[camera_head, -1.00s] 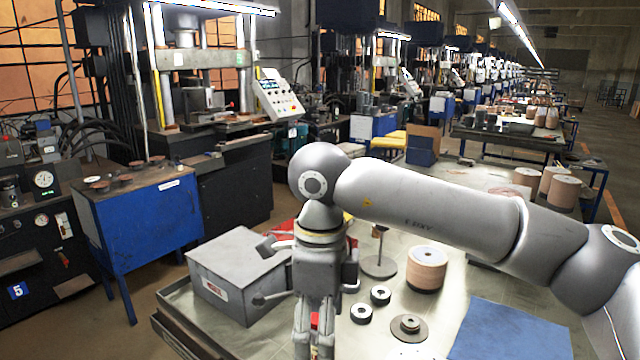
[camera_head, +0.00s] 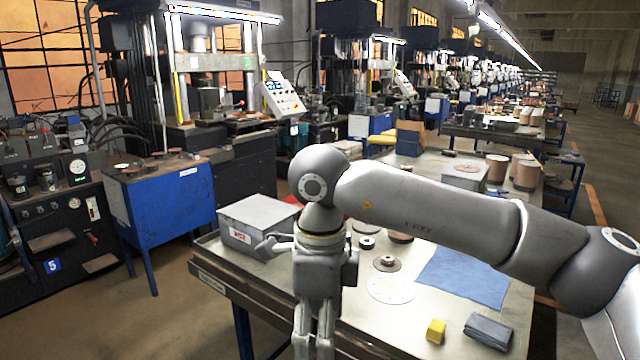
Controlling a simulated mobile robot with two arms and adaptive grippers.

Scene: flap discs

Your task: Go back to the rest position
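My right arm comes in from the right and bends down at its grey wrist. My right gripper (camera_head: 314,343) points downward at the bottom of the head view, in front of the table's near edge. Its two fingers hang side by side. Their tips run to the picture's lower edge, so how far apart they are is not clear, and I see no object between them. My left gripper is not in view.
A blue cabinet (camera_head: 172,208) stands left. Floor is open at lower left.

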